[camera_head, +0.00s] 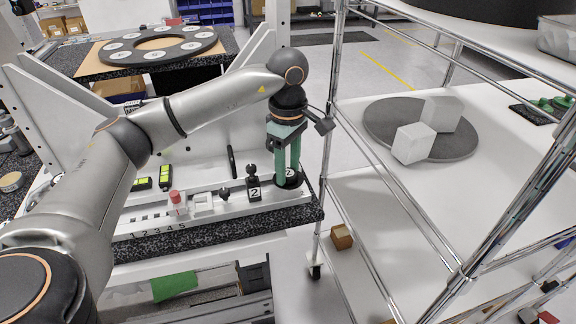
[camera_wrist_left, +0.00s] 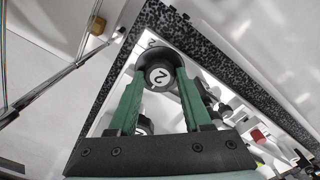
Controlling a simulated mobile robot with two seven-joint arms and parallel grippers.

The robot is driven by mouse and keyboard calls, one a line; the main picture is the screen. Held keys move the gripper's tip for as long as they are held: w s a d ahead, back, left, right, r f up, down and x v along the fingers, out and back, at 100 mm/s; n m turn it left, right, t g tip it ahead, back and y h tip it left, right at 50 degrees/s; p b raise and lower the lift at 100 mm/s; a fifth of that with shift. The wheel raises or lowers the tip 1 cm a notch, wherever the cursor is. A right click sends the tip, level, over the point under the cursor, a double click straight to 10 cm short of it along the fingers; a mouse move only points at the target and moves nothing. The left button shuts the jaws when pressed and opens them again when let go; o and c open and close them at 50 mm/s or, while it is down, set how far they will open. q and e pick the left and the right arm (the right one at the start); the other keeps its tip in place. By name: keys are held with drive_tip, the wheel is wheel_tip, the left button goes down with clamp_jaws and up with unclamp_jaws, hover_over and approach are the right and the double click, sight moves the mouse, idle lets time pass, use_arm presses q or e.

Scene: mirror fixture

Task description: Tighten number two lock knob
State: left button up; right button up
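A black block marked 2 (camera_head: 254,188) stands left of the knob on the white fixture (camera_head: 225,212). My right gripper is not in view.
A red-topped piece (camera_head: 178,202) and a small black knob (camera_head: 224,193) are farther left on the fixture. A metal wire shelf (camera_head: 447,250) stands close on the right, with a grey disc (camera_head: 378,122) and two pale blocks. A round plate (camera_head: 155,46) lies behind.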

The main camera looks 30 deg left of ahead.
sight(288, 173)
use_arm(q)
drive_tip(key=o, duration=0.4)
drive_tip(key=shift+o, duration=0.2)
wheel_tip(288, 173, up, 13)
drive_tip(key=p, duration=0.1)
drive_tip(key=shift+f, duration=0.2)
idle(0.5)
